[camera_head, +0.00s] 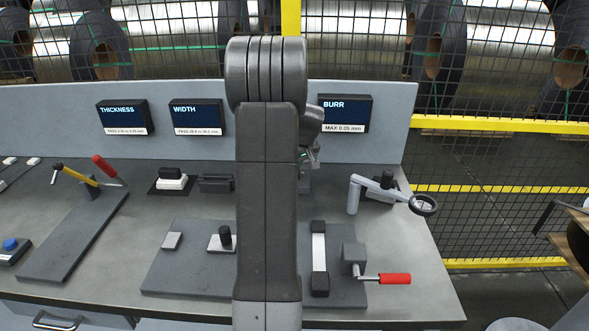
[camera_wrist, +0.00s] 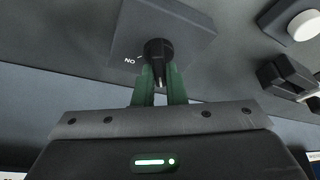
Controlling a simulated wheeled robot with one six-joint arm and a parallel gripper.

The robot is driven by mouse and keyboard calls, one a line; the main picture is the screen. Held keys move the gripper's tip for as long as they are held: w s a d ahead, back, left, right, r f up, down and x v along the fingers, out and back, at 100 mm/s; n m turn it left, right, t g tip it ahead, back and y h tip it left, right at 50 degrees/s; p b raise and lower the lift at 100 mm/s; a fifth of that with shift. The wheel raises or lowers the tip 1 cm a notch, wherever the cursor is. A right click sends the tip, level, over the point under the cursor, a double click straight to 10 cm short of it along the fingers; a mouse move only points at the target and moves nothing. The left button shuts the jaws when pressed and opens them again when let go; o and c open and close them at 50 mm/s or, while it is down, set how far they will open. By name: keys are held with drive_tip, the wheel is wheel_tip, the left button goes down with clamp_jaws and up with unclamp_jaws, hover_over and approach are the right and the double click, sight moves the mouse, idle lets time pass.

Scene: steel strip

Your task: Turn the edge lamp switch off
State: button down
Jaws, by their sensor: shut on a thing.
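The edge lamp switch is a round black knob (camera_wrist: 157,47) on a grey box (camera_wrist: 187,40) in the wrist view. A white ON label (camera_wrist: 129,60), upside down in this view, is on the box beside the knob. A light mark shows on the knob's side between the fingers. My gripper (camera_wrist: 161,72) has its two green fingers shut on the knob, one on each side. In the head view my arm covers the switch, and only a bit of my gripper (camera_head: 313,155) shows beside it, below the BURR display.
The BURR display (camera_head: 345,113) stands close behind my gripper. A magnifier on a grey arm (camera_head: 377,187) is to the right. A black clamp-like block (camera_head: 216,184) and a white-and-black block (camera_head: 172,180) are to the left. A red-handled crank (camera_head: 385,279) is in front.

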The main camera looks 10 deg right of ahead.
drive_tip(key=shift+n+y+b, duration=0.4)
drive_tip(key=shift+n, duration=0.6)
drive_tip(key=shift+g, duration=0.3)
drive_tip(key=c, duration=1.5)
unclamp_jaws()
drive_tip(key=v, duration=1.3)
drive_tip(key=shift+s+d+r+b, duration=0.1)
drive_tip(key=shift+s+r+b, duration=0.1)
drive_tip(key=shift+r+b, duration=0.15)
